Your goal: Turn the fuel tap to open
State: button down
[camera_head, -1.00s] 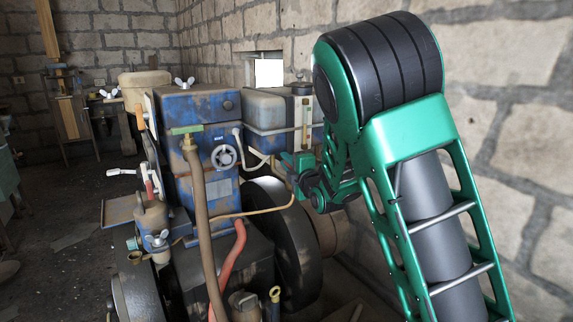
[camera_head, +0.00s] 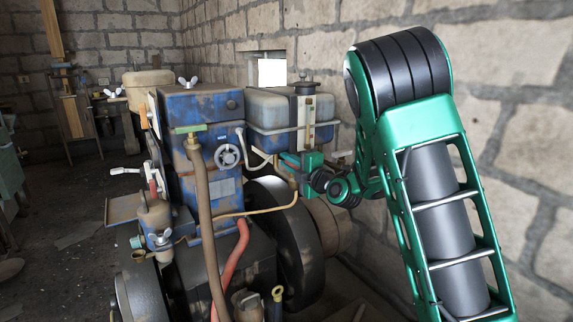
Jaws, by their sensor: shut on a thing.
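The fuel tank (camera_head: 268,108) is a grey-blue box on the engine's right, with a sight gauge on its front. A thin tan fuel pipe (camera_head: 266,209) curves up toward the tank's underside, where the fuel tap sits. My gripper (camera_head: 287,163) is under the tank's lower front edge, with its green body to the right and its fingers pointing left. It is shut on the fuel tap there. A small red part shows between the fingers. The fingers hide most of the tap, so its handle angle cannot be made out.
The blue engine block (camera_head: 200,150) with a small handwheel (camera_head: 227,157) stands left of the gripper. A dark flywheel (camera_head: 288,235) lies below. The stone wall (camera_head: 510,60) is close behind my arm. A brown hose (camera_head: 205,230) and a red hose (camera_head: 233,262) hang in front.

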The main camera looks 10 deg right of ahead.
jog(key=shift+d+f, duration=0.1)
jog(key=shift+f, duration=0.1)
jog(key=c, duration=1.8)
grip_release()
jog(key=shift+o, duration=0.2)
jog(key=v, duration=1)
jog(key=shift+s, duration=0.3)
jog(key=shift+s, duration=0.1)
